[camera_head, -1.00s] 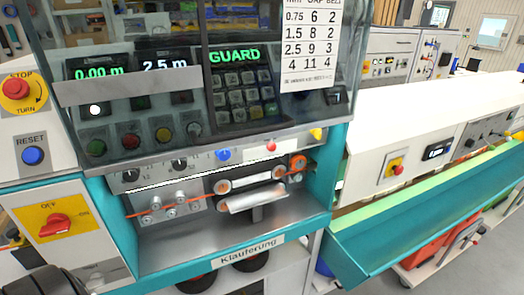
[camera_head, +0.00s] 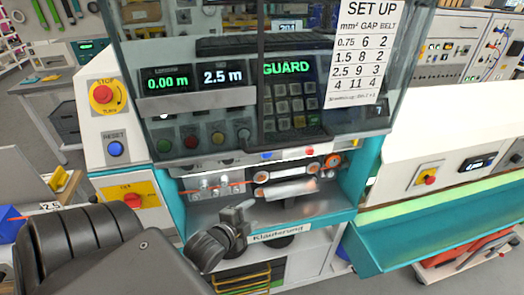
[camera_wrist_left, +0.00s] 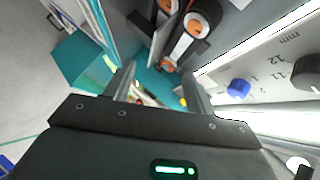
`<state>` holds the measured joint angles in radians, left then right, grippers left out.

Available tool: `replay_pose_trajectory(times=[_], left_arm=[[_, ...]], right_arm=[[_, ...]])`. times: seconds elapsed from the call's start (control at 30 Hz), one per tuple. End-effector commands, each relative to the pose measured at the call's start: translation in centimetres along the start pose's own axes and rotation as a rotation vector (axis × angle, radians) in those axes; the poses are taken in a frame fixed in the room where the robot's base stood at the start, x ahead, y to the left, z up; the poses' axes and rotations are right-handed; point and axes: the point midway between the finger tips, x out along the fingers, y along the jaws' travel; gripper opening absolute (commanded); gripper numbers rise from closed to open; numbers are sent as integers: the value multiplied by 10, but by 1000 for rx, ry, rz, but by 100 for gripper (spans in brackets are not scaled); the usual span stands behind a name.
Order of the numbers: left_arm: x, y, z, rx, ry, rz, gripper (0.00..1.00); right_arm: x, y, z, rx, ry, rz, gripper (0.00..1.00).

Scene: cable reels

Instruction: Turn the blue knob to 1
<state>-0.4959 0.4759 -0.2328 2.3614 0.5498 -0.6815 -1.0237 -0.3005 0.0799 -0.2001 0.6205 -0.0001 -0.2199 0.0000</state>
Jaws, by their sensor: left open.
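The blue knob (camera_head: 267,155) sits on the light panel strip under the guard window, left of a red button. In the left wrist view the blue knob (camera_wrist_left: 239,88) is on the white panel at right, with small scale digits beside it. Its pointer setting is too small to tell. My left gripper (camera_head: 243,208) is in front of the machine's lower opening, below the knob and apart from it. In the left wrist view its two fingers (camera_wrist_left: 160,85) are spread with nothing held between them. My right gripper is not in view.
A black knob (camera_wrist_left: 308,72) with a mm scale is near the blue knob. The belt rollers (camera_head: 288,190) sit in the opening. The clear guard window (camera_head: 205,100) hangs above the strip; the display reads GUARD. A teal trough (camera_head: 440,235) extends at right.

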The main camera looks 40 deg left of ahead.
Motion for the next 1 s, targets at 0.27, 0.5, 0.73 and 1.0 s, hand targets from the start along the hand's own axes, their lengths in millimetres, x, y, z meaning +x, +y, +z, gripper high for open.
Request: replay_pose_trajectory(times=[0.27,0.5,0.73,1.0], left_arm=[[-38,-118,-20,339,61,-345,55],[-40,-127,-21,374,56,-383,55],[-18,-131,-22,374,59,-386,55],[26,-157,-31,376,56,-382,55]], right_arm=[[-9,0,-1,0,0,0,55],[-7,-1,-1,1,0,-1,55],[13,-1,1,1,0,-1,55],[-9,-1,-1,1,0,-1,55]])
